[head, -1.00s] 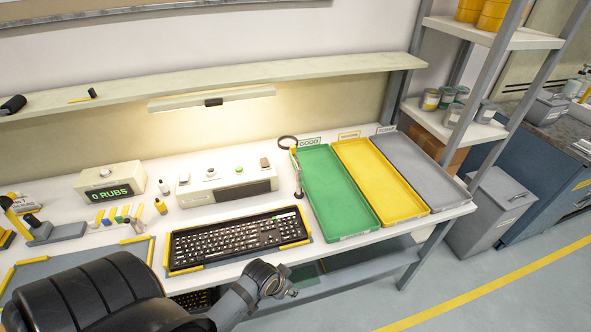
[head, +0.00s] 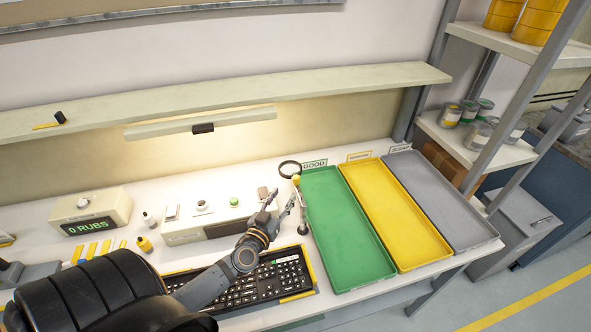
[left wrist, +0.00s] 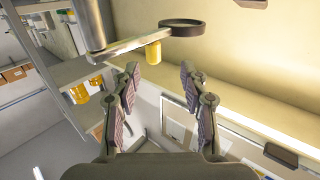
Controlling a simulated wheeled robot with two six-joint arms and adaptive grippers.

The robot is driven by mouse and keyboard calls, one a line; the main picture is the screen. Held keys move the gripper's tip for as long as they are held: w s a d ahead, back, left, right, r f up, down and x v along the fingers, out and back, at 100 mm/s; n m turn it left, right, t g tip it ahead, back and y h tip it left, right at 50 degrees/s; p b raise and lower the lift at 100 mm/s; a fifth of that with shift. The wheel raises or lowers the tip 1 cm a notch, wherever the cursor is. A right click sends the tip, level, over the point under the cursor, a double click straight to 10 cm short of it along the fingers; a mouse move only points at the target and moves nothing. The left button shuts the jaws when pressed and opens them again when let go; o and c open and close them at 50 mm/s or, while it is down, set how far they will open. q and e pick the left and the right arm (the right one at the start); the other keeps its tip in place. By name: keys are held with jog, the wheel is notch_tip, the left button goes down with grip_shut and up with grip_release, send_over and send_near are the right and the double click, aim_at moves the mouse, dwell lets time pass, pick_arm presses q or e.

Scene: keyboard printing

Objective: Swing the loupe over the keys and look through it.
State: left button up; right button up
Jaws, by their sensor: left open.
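The loupe is a dark ring lens (head: 290,169) on a short arm with a yellow knob (head: 296,180), carried by a slim grey post (head: 304,217) right of the black keyboard (head: 272,279). The ring is beyond the keyboard's back edge, not over the keys. My left gripper (head: 284,204) is open and empty, fingers pointing up toward the knob from its left. In the left wrist view the knob (left wrist: 153,54) and ring (left wrist: 181,31) are ahead of the spread fingers (left wrist: 160,85), apart from them. My left forearm hides part of the keyboard.
Green (head: 345,235), yellow (head: 395,222) and grey (head: 440,205) trays lie right of the post. A cream box (head: 208,212) with buttons stands behind the keyboard, close to my gripper. A counter reading 0 RUBS (head: 90,212) stands at left. A shelf (head: 330,84) spans the back.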

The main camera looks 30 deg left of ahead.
aim_at(294, 182)
jog(key=s+d, duration=0.5)
jog(key=s, duration=0.4)
pick_arm(q)
jog(key=w, duration=0.6)
jog(key=shift+w+a+r, duration=0.1)
jog(key=shift+a+r, duration=0.05)
jog(key=shift+r, duration=0.25)
jog(key=shift+w+a, duration=0.2)
jog(key=shift+w, duration=1)
jog(key=shift+w+r, duration=0.1)
jog(key=shift+d, duration=0.1)
jog(key=shift+c, duration=2)
jog(key=c, duration=0.5)
grip_shut()
pick_arm(e)
jog(key=w, duration=0.1)
jog(key=w+a, duration=0.1)
jog(key=w, duration=0.1)
jog(key=w+a, duration=0.1)
jog(key=shift+w+f, duration=0.2)
jog(key=shift+f, duration=0.15)
